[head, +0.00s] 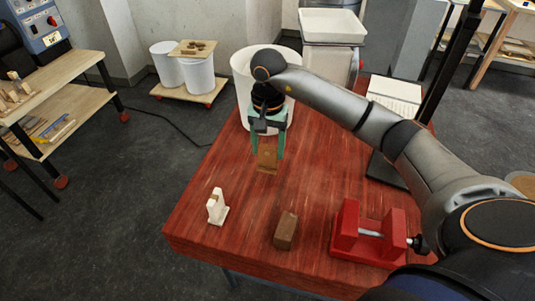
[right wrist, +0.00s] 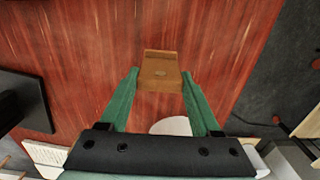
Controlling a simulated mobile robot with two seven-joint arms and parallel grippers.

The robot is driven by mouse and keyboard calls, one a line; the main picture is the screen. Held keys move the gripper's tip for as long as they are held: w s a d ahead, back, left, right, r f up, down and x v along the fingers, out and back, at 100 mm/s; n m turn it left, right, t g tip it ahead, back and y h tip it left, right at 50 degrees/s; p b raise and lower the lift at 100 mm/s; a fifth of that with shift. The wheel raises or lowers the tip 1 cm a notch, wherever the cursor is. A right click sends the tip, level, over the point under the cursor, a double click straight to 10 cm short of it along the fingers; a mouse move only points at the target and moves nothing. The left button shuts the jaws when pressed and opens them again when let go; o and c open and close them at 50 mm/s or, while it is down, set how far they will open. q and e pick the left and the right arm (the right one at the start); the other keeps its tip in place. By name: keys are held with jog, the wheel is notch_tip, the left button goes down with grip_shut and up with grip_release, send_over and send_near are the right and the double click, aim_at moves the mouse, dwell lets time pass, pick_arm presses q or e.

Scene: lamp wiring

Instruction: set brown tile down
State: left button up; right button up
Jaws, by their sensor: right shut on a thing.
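My right gripper (head: 267,154), with green fingers, points down over the far part of the red wooden table (head: 240,200). It is shut on the brown tile (head: 267,161), which hangs upright below the fingertips. In the right wrist view the tile (right wrist: 160,67) sits between the two green fingertips (right wrist: 160,78). Its lower end is at or just above the table top; I cannot tell whether it touches. My left gripper is not in view.
A white bin (head: 243,82) is beyond the far edge. The table's middle is clear.

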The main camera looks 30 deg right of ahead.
aim_at(267, 156)
jog(key=shift+w+f, duration=0.25)
jog(key=shift+f, duration=0.15)
jog(key=shift+f+p, duration=0.3)
jog(key=shift+f, duration=1.1)
jog(key=shift+f, duration=0.1)
jog(key=o, duration=1.4)
notch_tip(267, 156, up, 12)
jog(key=shift+r, duration=0.15)
